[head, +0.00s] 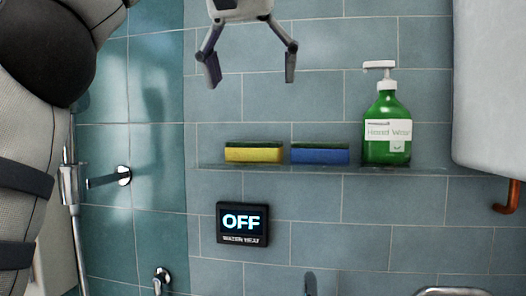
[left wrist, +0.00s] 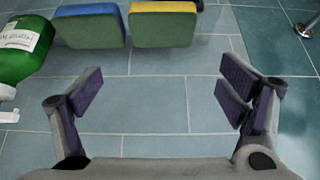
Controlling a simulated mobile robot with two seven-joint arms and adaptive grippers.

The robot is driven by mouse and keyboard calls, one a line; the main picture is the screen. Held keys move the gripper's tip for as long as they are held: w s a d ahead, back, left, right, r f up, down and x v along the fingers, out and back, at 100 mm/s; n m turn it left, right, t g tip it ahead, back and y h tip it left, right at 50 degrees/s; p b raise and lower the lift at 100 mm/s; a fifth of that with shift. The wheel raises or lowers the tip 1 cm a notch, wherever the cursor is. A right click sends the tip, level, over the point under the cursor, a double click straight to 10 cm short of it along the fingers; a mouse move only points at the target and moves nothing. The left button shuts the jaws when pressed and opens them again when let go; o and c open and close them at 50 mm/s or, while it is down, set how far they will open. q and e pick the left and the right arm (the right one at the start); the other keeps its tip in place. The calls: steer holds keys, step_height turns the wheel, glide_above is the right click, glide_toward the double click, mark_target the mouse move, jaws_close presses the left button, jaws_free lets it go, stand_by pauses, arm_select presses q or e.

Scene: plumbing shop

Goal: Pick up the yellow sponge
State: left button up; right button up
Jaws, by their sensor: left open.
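The yellow sponge (head: 254,154) has a dark green top layer and lies on a narrow glass shelf (head: 300,169) on the tiled wall. My left gripper (head: 248,82) is open and empty, pointing down, above the yellow sponge in the head view. In the left wrist view its fingers (left wrist: 161,90) are wide apart with only tiles between them. My right gripper is in neither view.
A blue sponge (head: 320,154) lies close beside the yellow one, on its right. A green hand wash bottle (head: 387,125) stands further right. A white tank (head: 492,90) hangs at the right. A water heater display (head: 242,224) reading OFF is below the shelf.

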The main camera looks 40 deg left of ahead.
mark_target(254, 151)
arm_select(q)
steer(key=x, duration=0.3)
steer(key=s+x, duration=0.1)
steer(key=x, duration=0.3)
steer(key=f+b+x, duration=0.1)
steer(key=x, duration=0.3)
steer(key=shift+s+d, duration=0.25)
steer(key=shift+d, duration=0.05)
steer(key=shift+w+a+f, duration=0.1)
steer(key=shift+w+f, duration=0.05)
steer(key=shift+f, duration=0.05)
steer(key=shift+r, duration=0.15)
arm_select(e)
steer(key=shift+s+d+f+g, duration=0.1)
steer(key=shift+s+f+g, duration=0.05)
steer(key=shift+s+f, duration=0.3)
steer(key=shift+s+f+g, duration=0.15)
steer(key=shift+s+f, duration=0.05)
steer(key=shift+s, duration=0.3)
arm_select(q)
steer(key=c, duration=0.5)
